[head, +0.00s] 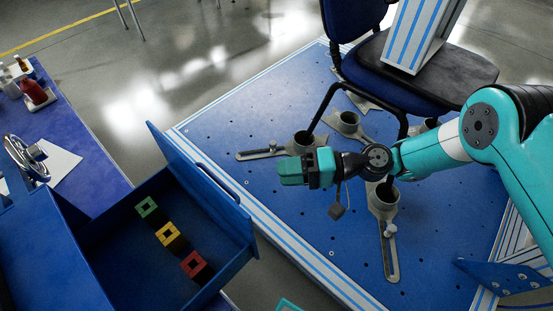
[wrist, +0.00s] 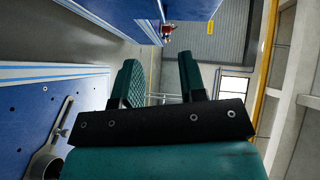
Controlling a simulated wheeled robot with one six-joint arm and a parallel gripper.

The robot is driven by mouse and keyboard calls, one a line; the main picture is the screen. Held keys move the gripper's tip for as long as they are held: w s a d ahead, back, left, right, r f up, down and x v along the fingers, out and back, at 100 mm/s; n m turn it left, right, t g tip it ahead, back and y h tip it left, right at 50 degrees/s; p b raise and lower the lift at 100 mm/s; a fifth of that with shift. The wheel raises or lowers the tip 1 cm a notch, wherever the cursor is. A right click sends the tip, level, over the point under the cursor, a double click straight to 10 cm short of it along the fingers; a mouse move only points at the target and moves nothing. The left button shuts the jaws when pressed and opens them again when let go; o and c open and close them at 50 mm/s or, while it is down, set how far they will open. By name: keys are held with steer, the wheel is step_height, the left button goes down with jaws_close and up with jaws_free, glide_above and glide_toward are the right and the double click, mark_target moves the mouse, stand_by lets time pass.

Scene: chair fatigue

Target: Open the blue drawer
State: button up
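The blue drawer (head: 119,240) is pulled out of its blue cabinet at the lower left of the head view. Inside it lie a green block (head: 147,207), a yellow block (head: 168,235) and a red block (head: 194,265), each with a square hole. My gripper (head: 290,171) is to the right of the drawer front (head: 205,180), apart from it, above the blue platform. In the wrist view its two teal fingers (wrist: 158,80) stand apart with nothing between them. The drawer's handle is on the outer face of the front and shows only partly.
A blue platform (head: 262,110) with metal clamps fills the middle. A blue bench (head: 75,125) at the left holds a red object (head: 36,93) and paper. Grey floor lies between bench and platform.

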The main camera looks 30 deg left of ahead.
steer(key=shift+v, duration=1.35)
steer(key=shift+p, duration=0.3)
